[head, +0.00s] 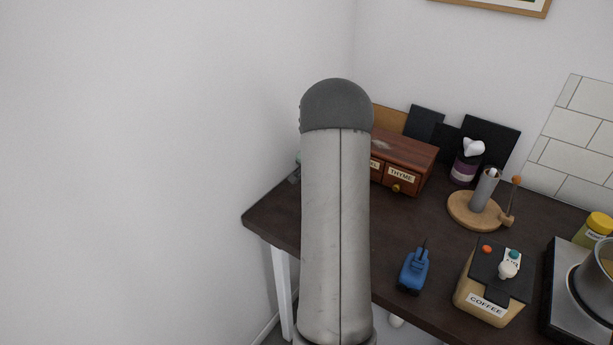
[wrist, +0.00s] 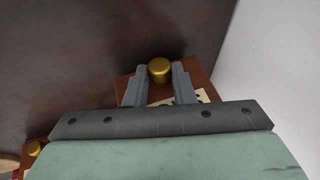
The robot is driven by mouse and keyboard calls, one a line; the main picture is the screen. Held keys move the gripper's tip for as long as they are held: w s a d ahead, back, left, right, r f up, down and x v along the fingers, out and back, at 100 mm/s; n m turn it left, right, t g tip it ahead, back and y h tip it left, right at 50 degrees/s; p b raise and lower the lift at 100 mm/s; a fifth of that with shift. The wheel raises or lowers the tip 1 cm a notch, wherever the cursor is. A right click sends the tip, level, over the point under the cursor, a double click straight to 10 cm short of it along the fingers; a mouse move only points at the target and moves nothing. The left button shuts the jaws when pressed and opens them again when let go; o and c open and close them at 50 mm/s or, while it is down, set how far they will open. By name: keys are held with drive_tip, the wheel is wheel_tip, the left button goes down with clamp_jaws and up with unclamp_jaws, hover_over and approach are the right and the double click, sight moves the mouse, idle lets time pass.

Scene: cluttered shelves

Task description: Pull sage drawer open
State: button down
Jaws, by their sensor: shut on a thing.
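In the wrist view, a round brass knob (wrist: 160,73) sits between the two grey fingers of my gripper (wrist: 158,68), which is shut on it. The knob is on a reddish-brown wooden drawer (wrist: 125,89) with a pale label (wrist: 203,96). The label is mostly covered by my gripper, so I cannot read it. In the head view, my arm hides the gripper, the held knob and the left part of the wooden drawer cabinet (head: 409,149). I cannot tell how far the held drawer is out.
The THYME drawer (head: 401,174) is at the cabinet's right. Another knob (wrist: 35,149) shows at lower left in the wrist view. A white wall (wrist: 268,70) is close on the right there. A blue object (head: 413,270) and a coffee box (head: 490,285) stand on the dark table (head: 440,240).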

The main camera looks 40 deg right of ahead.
drive_tip(key=c, duration=1.2)
unclamp_jaws()
drive_tip(key=shift+r, duration=0.1)
drive_tip(key=b+v, duration=0.2)
drive_tip(key=v, duration=1.5)
drive_tip(key=shift+s+r, duration=0.1)
